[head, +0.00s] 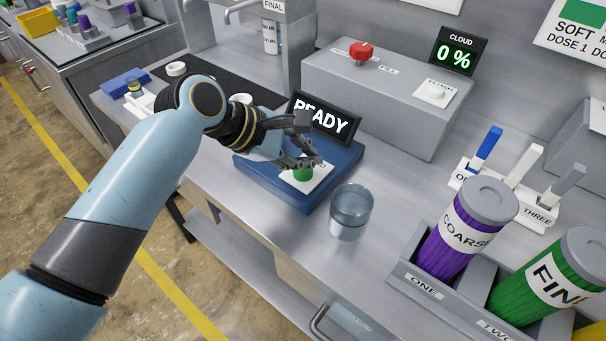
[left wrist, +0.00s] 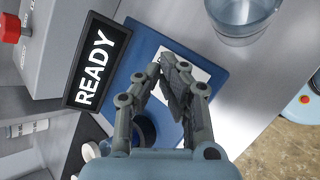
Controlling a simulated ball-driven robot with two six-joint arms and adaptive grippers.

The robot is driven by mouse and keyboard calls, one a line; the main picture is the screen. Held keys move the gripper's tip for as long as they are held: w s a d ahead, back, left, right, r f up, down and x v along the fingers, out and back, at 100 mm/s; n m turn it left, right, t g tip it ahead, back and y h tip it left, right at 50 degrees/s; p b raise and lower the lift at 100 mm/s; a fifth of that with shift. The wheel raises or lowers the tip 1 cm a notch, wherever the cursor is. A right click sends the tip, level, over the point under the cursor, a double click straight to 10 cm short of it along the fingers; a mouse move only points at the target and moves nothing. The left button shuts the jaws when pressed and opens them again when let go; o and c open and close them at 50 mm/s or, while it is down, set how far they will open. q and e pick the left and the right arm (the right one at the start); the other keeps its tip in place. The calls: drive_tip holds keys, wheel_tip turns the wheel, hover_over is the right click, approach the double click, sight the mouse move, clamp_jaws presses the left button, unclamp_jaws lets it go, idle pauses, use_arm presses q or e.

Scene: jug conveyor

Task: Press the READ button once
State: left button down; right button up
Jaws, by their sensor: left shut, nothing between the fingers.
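The green READ button (head: 303,174) sits on a white plate (head: 318,181) on a blue base (head: 262,166). A black display (head: 325,118) reading READY stands at the back of the base; it also shows in the left wrist view (left wrist: 97,62). My left gripper (head: 312,162) is shut and empty, with its fingertips over the button's far edge. In the left wrist view my left gripper (left wrist: 178,88) covers the button and part of the plate (left wrist: 190,68). I cannot tell whether the fingertips touch the button. My right gripper is not in view.
A clear jug (head: 350,212) stands just right of the base. A purple COARSE canister (head: 466,228) and a green canister (head: 550,275) stand in a grey rack at right.

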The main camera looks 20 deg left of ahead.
use_arm(q)
drive_tip(key=shift+f, duration=0.15)
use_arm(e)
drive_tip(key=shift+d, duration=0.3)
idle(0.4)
use_arm(q)
drive_tip(key=shift+f, duration=0.1)
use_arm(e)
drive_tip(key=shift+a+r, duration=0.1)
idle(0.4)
use_arm(q)
drive_tip(key=shift+f, duration=0.3)
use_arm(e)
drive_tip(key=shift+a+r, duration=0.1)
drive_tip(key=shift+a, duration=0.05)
